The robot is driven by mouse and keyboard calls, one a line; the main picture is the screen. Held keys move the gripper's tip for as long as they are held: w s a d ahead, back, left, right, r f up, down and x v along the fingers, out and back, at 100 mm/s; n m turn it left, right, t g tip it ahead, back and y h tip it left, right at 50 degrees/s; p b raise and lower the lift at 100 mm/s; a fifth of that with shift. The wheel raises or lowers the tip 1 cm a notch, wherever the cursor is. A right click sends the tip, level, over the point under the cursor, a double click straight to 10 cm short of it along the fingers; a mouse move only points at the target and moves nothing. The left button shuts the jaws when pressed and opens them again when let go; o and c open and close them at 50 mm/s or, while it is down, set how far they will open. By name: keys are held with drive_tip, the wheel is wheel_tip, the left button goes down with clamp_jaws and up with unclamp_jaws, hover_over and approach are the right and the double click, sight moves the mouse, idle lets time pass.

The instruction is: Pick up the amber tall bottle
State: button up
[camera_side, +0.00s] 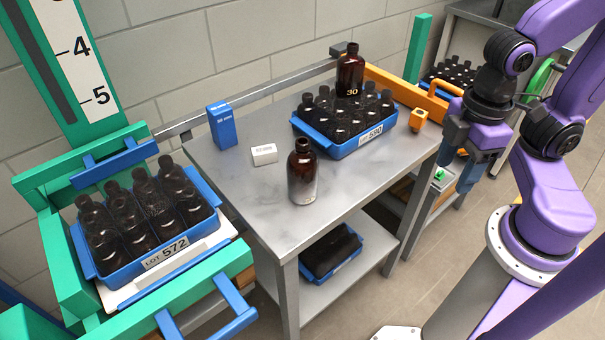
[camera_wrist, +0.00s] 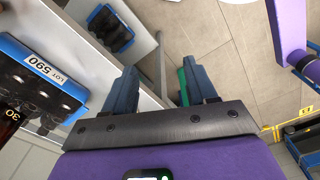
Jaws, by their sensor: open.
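Two amber bottles stand out. One (camera_side: 302,174) stands upright and alone near the front of the grey table. The other, marked "30" (camera_side: 350,76), rises upright above the dark bottles of the LOT 590 tray; its base is hidden. Part of the "30" bottle shows at the left edge of the wrist view (camera_wrist: 9,122). My gripper (camera_side: 455,160) is open and empty, to the right of both bottles and off the table's right edge. In the wrist view its two fingers (camera_wrist: 162,82) are spread with nothing between them.
The blue LOT 590 tray (camera_side: 368,146) holds several dark bottles. An orange rail (camera_side: 400,87) runs along the right side. Another tray, LOT 572 (camera_side: 166,253), sits in a green frame.

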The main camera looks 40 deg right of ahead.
sight(306, 153)
drive_tip(key=w+f+n+t+h, duration=0.3)
drive_tip(key=w+n+t+h, duration=0.3)
drive_tip(key=w+n+h, duration=0.3)
drive_tip(key=w+a+n+t+y, duration=0.1)
drive_tip(key=w+a+n+t, duration=0.1)
drive_tip(key=a+n+t, duration=0.1)
drive_tip(key=w+a+n+t+y, duration=0.2)
drive_tip(key=a+n+t, duration=0.2)
drive_tip(key=a, duration=0.3)
drive_tip(key=w+a+f+n+t+y, duration=0.1)
drive_tip(key=w+a+n+t+y, duration=0.1)
drive_tip(key=w+a+n+t, duration=0.1)
drive_tip(key=shift+a+n+t, duration=0.7)
drive_tip(key=shift+a+n, duration=0.4)
drive_tip(key=shift+a, duration=0.1)
drive_tip(key=shift+x, duration=3.6)
clamp_jaws()
